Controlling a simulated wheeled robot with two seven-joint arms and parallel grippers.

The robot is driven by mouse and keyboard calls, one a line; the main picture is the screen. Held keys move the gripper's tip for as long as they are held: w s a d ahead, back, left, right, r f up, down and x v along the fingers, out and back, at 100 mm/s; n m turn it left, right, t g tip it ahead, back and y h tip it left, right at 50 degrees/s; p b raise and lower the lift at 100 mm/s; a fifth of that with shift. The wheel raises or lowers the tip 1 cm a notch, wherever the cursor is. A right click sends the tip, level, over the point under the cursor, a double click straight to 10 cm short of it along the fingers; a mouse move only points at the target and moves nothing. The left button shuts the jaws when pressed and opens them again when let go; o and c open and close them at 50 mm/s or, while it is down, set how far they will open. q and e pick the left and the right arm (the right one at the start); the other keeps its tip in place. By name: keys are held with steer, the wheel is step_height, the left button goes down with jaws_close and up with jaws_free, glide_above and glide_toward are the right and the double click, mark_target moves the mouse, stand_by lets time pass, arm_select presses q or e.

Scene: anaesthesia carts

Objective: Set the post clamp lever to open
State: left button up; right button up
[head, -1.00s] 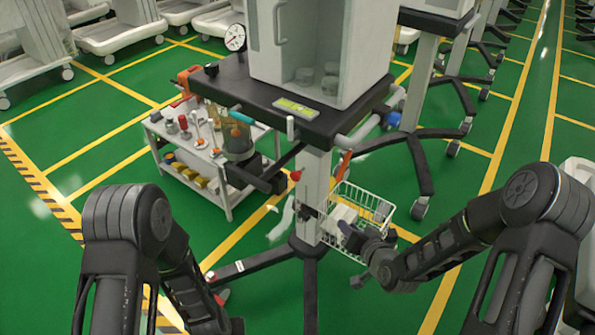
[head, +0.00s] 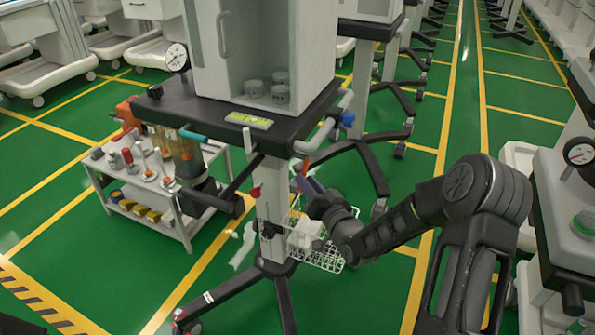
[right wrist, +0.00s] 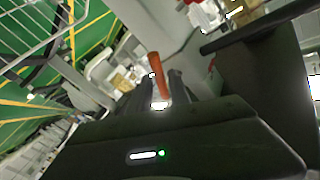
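The orange clamp lever (head: 305,167) stands out beside the grey post (head: 271,200) of the near cart, below its dark tabletop. In the right wrist view the orange lever (right wrist: 157,70) points up and appears between the two dark fingertips of my right gripper (right wrist: 162,82). The fingers look slightly apart; contact with the lever cannot be made out. In the head view my right gripper (head: 310,187) is at the post's right side, just below the lever, partly hidden by its own wrist. My left gripper is out of view.
A white wire basket (head: 325,255) with a pale box hangs on the post below my right wrist. A red knob (head: 255,191) is on the post's left. A small trolley (head: 185,222) with tools stands left. Another cart (head: 570,200) is close at right.

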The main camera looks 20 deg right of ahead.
steer(key=w, duration=0.6)
steer(key=shift+b, duration=0.35)
steer(key=shift+a, duration=0.1)
steer(key=shift+c, duration=0.2)
jaws_close()
stand_by(0.7)
